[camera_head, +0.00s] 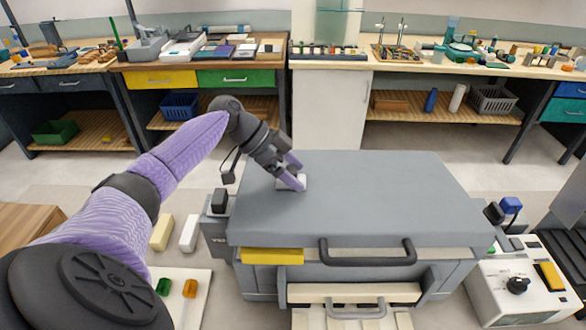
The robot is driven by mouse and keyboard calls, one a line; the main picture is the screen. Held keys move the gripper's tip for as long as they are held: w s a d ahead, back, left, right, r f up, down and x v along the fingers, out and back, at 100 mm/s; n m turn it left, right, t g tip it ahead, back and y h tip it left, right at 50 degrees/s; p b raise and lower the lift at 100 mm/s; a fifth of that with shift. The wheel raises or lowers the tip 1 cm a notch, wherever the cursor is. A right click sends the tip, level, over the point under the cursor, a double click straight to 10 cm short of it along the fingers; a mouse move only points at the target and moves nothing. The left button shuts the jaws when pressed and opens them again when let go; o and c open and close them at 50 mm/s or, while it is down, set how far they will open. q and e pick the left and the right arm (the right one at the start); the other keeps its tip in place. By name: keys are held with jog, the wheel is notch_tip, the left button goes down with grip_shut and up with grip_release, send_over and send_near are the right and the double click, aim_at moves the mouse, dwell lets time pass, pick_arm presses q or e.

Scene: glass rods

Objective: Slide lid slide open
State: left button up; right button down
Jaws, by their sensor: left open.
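A large grey lid (390,190) covers the top of a grey machine (218,240) in the middle of the head view. It lies flat, and a dark bar handle (367,258) is at its front edge. My left gripper (295,176) reaches in from the left and points down at the back left part of the lid. It is open. My right gripper is not in view.
A yellow strip (272,256) and a lower drawer handle (357,308) are on the machine's front. A white device (515,295) with a black knob stands at the right. Cluttered workbenches (330,64) line the back. Bare floor lies between them and the machine.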

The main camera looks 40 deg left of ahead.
aim_at(332, 184)
pick_arm(q)
grip_shut()
dwell(0.3)
jog(key=w+d, duration=0.3)
jog(key=shift+w+d, duration=0.1)
jog(key=shift+d, duration=0.2)
grip_release()
jog(key=v, duration=1)
